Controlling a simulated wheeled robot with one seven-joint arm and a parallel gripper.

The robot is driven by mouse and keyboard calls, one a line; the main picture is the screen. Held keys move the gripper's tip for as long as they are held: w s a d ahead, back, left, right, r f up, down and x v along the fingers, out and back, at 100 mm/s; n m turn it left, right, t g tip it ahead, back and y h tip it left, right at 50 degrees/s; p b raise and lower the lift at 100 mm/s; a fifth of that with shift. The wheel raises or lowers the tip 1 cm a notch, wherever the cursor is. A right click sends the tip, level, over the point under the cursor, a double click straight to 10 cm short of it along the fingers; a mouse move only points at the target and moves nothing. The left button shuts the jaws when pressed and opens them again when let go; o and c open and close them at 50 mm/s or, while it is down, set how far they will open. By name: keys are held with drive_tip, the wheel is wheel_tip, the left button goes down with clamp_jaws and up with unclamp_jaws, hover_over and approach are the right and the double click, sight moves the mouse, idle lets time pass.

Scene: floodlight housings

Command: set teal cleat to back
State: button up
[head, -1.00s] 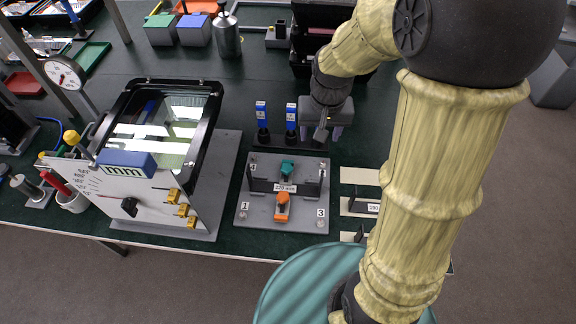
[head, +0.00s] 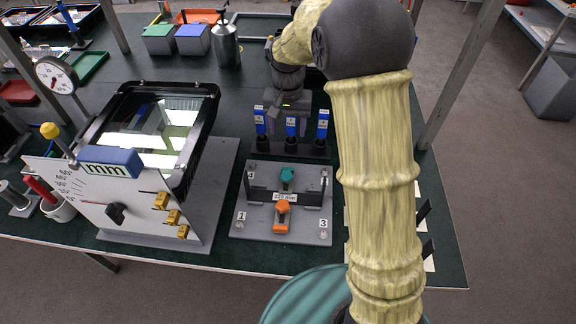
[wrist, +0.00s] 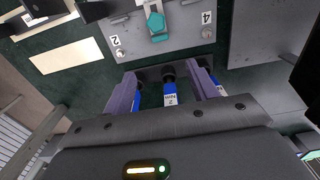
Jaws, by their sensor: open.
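The teal cleat (head: 287,175) sits on the grey plate (head: 255,229), behind an orange cleat (head: 282,207). Black uprights and a small label lie around them. The teal cleat also shows at the top of the wrist view (wrist: 156,22), between corner labels 2 and 4. My gripper (head: 290,108) is beyond the plate, at the rack of blue-handled tools. In the wrist view, my gripper (wrist: 167,70) has its two purple fingers apart, with the middle blue tool (wrist: 170,94) appearing between them. I cannot tell whether it touches anything.
Three blue-handled tools (head: 291,128) stand in a dark rack (head: 262,151) behind the plate. A large panel device (head: 85,196) with a glass-topped frame is on the left. Cream strips and black pieces (head: 423,211) lie to the right. A metal canister (head: 226,47) stands at the back.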

sight(288, 168)
wheel_tip(288, 168, down, 16)
drive_tip(key=shift+f, duration=0.25)
idle(0.3)
